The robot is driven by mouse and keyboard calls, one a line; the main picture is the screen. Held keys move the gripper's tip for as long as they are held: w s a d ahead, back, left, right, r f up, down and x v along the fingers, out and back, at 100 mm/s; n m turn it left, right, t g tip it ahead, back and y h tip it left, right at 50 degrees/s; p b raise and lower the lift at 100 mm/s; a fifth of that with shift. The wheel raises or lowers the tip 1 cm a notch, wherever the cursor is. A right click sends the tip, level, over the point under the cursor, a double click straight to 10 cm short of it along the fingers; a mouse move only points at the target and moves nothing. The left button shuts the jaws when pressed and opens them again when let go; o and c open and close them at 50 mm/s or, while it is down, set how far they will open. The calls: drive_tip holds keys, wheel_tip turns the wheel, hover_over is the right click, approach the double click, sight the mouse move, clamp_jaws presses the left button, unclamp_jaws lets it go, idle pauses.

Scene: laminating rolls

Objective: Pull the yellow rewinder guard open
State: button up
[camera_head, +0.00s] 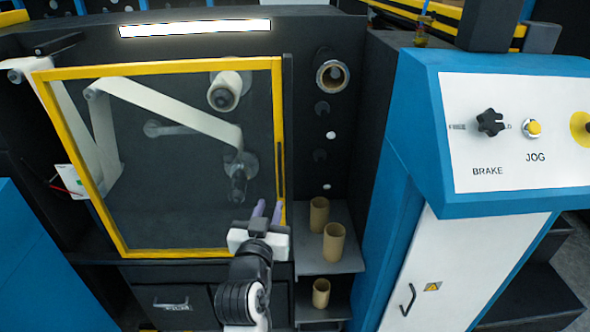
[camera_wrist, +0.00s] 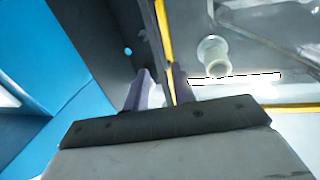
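The yellow rewinder guard (camera_head: 160,69) is a yellow-framed clear panel over the rewinder at the left of the machine. A dark vertical handle strip (camera_head: 281,170) shows along its right edge. My gripper (camera_head: 267,209) is at the lower right corner of the guard, with its two purple-grey fingers pointing toward it. In the wrist view my gripper (camera_wrist: 161,80) has its fingers apart, and the yellow guard edge (camera_wrist: 161,30) shows in the gap between them. I cannot tell whether either finger touches the guard.
Cardboard cores (camera_head: 334,242) stand on small shelves (camera_head: 345,263) right of my gripper. A blue cabinet with a control panel (camera_head: 515,130) stands further right. A white web (camera_head: 170,108) and rollers show behind the clear panel. A lit lamp (camera_head: 195,28) is above.

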sight(280, 175)
drive_tip(key=w+p, duration=0.1)
drive_tip(key=w, duration=0.3)
drive_tip(key=w+d+p, duration=0.1)
drive_tip(key=w, duration=0.4)
drive_tip(key=w+d+p, duration=0.1)
drive_tip(key=w+p, duration=0.1)
drive_tip(key=w, duration=0.2)
drive_tip(key=shift+w+d, duration=0.2)
drive_tip(key=shift+d, duration=0.05)
clamp_jaws()
